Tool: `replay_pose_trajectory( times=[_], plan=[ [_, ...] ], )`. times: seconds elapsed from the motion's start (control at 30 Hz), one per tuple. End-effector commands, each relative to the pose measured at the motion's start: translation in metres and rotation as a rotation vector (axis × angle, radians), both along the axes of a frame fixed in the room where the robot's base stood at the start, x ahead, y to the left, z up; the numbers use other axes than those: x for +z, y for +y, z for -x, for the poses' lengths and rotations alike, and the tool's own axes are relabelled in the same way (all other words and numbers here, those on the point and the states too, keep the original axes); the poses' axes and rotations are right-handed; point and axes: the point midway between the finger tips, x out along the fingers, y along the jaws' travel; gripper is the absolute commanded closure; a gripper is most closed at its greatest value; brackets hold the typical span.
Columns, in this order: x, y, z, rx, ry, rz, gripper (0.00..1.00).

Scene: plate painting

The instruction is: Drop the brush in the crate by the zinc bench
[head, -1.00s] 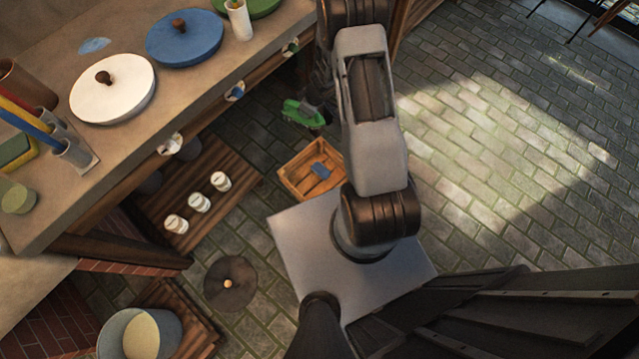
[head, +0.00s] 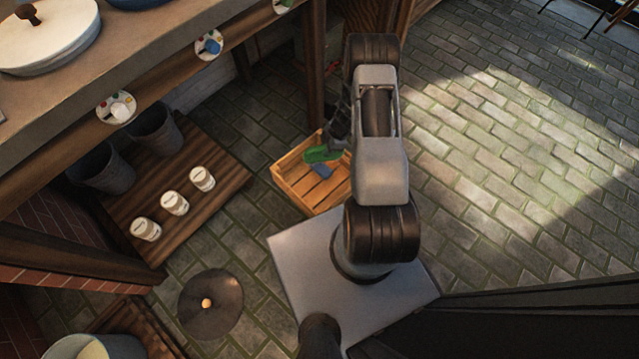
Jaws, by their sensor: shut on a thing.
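A wooden slatted crate (head: 290,183) stands on the floor beside a leg of the long workbench (head: 200,52). My gripper (head: 338,143) is over the back part of the crate, partly hidden by my own arm. It is shut on a green thing, which looks like the brush (head: 318,156). The brush shows above the crate opening, and I cannot tell its exact height. A small blue thing (head: 322,171) shows in the crate just below the brush. The crate's right side is hidden behind my arm.
A low wooden platform (head: 215,215) left of the crate carries several white jars (head: 174,204) and dark buckets (head: 153,130). A round dark disc (head: 211,303) with an orange knob lies on the floor. The stone floor to the right is clear.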

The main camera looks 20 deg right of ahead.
Motion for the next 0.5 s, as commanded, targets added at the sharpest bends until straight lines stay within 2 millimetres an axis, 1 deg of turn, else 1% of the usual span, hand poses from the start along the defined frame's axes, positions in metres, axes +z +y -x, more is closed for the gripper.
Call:
replay_pose_trajectory(
  times=[0.27, 0.5],
  plan=[
    [-0.022, 0.0, 0.0, 0.0, 0.0, 0.0, 0.95],
    [-0.046, 0.0, 0.0, 0.0, -0.001, 0.0, 0.95]
  ],
)
